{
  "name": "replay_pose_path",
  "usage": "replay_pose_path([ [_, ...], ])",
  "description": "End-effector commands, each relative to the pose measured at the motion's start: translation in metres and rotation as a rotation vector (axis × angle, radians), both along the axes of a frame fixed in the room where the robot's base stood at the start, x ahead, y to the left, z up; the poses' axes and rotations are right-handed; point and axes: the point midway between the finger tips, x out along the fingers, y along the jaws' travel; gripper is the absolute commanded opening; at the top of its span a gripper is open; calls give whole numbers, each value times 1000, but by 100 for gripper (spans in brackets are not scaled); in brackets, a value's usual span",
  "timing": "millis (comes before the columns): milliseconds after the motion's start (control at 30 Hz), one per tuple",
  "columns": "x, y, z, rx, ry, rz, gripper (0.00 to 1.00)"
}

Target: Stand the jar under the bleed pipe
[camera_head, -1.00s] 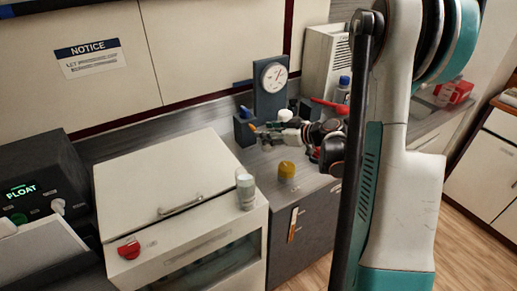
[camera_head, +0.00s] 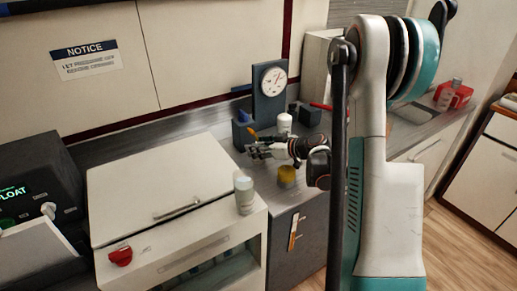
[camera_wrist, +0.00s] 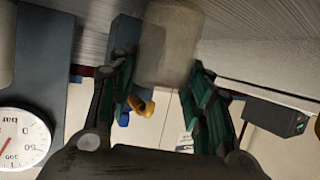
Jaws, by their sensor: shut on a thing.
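My gripper (camera_head: 256,150) is shut on a cloudy, pale jar (camera_wrist: 168,50), which shows between the two green-padded fingers in the wrist view. In the head view the held jar is too small to make out. The gripper is over the back counter, in front of a dark blue stand (camera_head: 269,97) with a round dial gauge (camera_head: 274,81). An orange-yellow lever (camera_head: 252,133) is at the stand's lower block, and it also shows beyond the fingers in the wrist view (camera_wrist: 140,105). I cannot clearly make out the bleed pipe or what is directly under the jar.
A yellow jar (camera_head: 287,176) stands near the counter's front edge, close to my gripper. A white bottle (camera_head: 284,123) stands behind the gripper. A pale jar (camera_head: 244,193) stands on the white cabinet (camera_head: 160,190) at left. A red container (camera_head: 453,96) is at far right.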

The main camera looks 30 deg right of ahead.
Motion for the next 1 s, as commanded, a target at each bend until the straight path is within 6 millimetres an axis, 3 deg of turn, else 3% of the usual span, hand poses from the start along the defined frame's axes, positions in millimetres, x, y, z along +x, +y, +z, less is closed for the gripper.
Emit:
replay_pose_path([
  [167, 0, 0, -4, 0, 0, 0, 21],
  [200, 0, 0, -3, 0, 0, 0, 55],
  [267, 0, 0, -2, 0, 0, 0, 66],
  [700, 0, 0, 2, 0, 0, 0, 66],
  [1000, -47, -22, 24, 0, 1, -4, 66],
])
